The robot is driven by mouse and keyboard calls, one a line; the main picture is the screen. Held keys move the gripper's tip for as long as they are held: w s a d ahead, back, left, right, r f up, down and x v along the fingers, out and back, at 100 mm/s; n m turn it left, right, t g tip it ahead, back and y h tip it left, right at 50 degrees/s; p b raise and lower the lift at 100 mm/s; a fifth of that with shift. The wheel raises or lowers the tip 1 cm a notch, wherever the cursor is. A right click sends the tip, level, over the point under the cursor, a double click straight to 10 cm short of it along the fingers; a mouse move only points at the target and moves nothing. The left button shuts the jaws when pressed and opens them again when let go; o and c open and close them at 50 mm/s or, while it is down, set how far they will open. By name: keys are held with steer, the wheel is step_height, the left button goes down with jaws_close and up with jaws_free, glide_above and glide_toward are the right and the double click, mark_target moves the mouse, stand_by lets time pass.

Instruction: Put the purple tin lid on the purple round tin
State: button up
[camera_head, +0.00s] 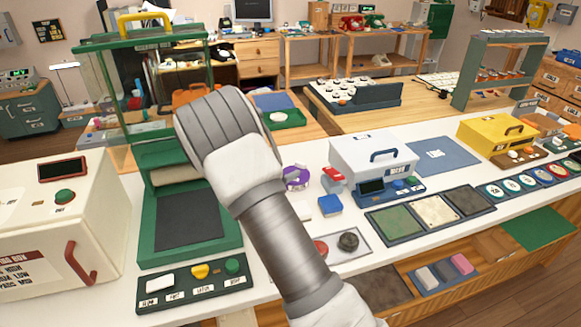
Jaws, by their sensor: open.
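A small purple round thing (297,178) with a pale patch stands on the white counter, just right of my arm. It is too small to tell whether this is the purple round tin, its lid, or both together. I cannot make out a second purple round piece. My grey and white arm rises from the bottom middle to a ridged, rounded joint left of the purple thing. My gripper's fingers do not show, and the arm hides part of the counter.
A white box with a blue handle (371,155) stands right of the purple thing. A red and white item (333,180) and a blue block (330,205) lie close by. A green machine (190,215) stands left of my arm. Several trays line the counter's front right.

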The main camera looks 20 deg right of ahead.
steer(key=s+a+r+n+y, duration=0.2)
steer(key=s+a+r+y, duration=0.35)
steer(key=r, duration=0.45)
steer(key=s+a+r+n+y, duration=0.3)
steer(key=s+a+r+y, duration=0.25)
steer(key=r, duration=0.45)
steer(key=s+d+n+g, duration=0.1)
steer(key=s+n+g, duration=0.1)
steer(key=s, duration=1.2)
steer(key=s+d+r+n+g+h, duration=0.1)
steer(key=s+d+n+g, duration=0.1)
steer(key=s, duration=1.3)
steer(key=shift+d+r, duration=0.25)
steer(key=shift+r, duration=0.1)
